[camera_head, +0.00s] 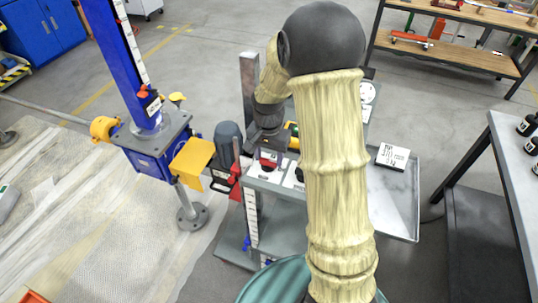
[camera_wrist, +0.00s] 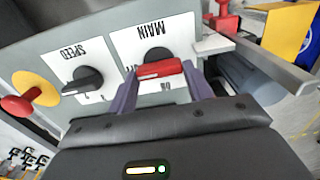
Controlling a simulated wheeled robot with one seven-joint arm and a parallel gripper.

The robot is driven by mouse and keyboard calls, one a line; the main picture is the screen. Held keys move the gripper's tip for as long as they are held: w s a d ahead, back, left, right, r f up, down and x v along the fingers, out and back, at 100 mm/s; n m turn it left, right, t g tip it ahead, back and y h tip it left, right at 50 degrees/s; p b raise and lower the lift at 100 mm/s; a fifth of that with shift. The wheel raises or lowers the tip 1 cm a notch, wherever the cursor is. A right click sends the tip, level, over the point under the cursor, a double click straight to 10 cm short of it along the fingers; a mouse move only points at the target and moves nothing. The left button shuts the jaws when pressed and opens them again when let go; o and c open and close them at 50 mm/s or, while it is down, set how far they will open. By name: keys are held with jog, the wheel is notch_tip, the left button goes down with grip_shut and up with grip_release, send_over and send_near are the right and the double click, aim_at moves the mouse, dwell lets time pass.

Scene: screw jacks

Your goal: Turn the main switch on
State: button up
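The main switch (camera_wrist: 160,69) has a red bar handle on a black base, on a white plate lettered MAIN, upside down in the wrist view. The bar lies nearly level across that picture, with ON lettered on the near side; the lettering at its left is partly hidden. My gripper (camera_wrist: 160,80) has its two fingers spread, one at each end of the bar. I cannot tell whether the fingertips touch it. In the head view the red switch (camera_head: 268,161) shows on the grey panel just below my gripper (camera_head: 263,148).
A black SPEED knob (camera_wrist: 88,79) and a red button on yellow (camera_wrist: 18,104) sit beside the switch. A grey motor (camera_head: 227,145) and blue screw jack (camera_head: 155,140) stand left of the panel. A tray with a display (camera_head: 393,157) lies to the right.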

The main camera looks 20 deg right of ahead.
jog(key=shift+n, duration=0.3)
jog(key=n+p, duration=0.1)
jog(key=n, duration=0.3)
jog(key=shift+r, duration=0.1)
jog(key=n+p, duration=0.1)
jog(key=n, duration=0.3)
jog(key=shift+a+n, duration=0.15)
jog(key=shift+n, duration=0.15)
jog(key=n+p, duration=0.2)
jog(key=n, duration=0.2)
jog(key=shift+n, duration=0.3)
jog(key=shift+a+n+p, duration=0.1)
jog(key=shift+n+p, duration=0.7)
jog(key=shift+n, duration=1.3)
jog(key=o, duration=1)
